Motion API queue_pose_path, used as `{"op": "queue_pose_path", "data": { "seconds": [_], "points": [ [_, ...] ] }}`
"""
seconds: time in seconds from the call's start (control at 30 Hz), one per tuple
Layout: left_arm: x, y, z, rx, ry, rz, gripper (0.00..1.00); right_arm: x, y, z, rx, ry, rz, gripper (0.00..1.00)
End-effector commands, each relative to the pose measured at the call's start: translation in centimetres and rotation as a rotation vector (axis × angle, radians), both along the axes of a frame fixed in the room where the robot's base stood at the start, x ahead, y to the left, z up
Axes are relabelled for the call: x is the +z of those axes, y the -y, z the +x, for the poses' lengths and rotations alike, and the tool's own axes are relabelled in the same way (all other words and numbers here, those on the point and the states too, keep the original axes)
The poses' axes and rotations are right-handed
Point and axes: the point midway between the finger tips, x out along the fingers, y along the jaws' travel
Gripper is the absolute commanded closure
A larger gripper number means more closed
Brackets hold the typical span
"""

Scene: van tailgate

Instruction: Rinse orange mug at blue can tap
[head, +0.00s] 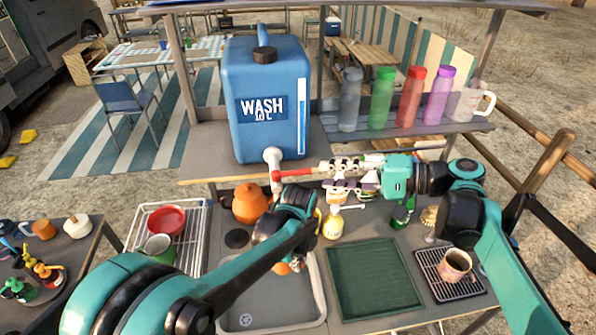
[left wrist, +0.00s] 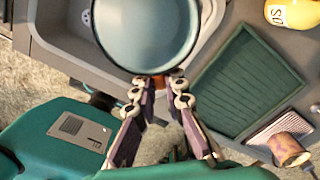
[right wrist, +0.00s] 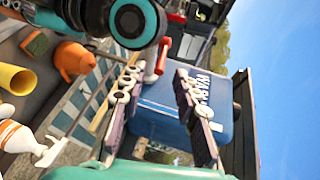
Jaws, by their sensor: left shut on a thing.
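The blue WASH can (head: 240,130) stands on the shelf, its white tap (head: 273,158) with a red lever (head: 292,174) facing the counter. In the right wrist view the red lever (right wrist: 163,55) shows between the fingertips of my right gripper (right wrist: 158,72), which is open. In the head view my right gripper (head: 330,175) is just right of the lever; contact is unclear. My left gripper (left wrist: 158,78) is shut on the orange mug (left wrist: 145,35), whose pale inside faces the camera, above the grey sink (head: 290,312). In the head view my arm mostly hides the mug (head: 283,268).
An orange teapot (head: 248,203) stands behind the sink. A rack (head: 195,222) holds a red bowl (head: 166,221) and a green mug (head: 160,248). A yellow soap bottle (head: 333,226), green tray (head: 372,280) and pinkish cup (head: 454,266) are to the right. Several bottles line the shelf.

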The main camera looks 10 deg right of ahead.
Motion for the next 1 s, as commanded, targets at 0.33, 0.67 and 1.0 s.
{"op": "queue_pose_path", "data": {
  "seconds": [0.33,0.67,1.0],
  "points": [
    [0.0,0.0,0.0,0.0,0.0,0.0,1.0,-1.2,3.0,-1.6,-0.016,0.254,0.074,0.69],
    [0.0,0.0,0.0,0.0,0.0,0.0,1.0,-1.4,-1.6,0.7,-0.011,0.259,0.076,0.69],
    [0.0,0.0,0.0,0.0,0.0,0.0,1.0,-1.5,-6.4,3.4,-0.014,0.258,0.076,0.69]
  ]
}}
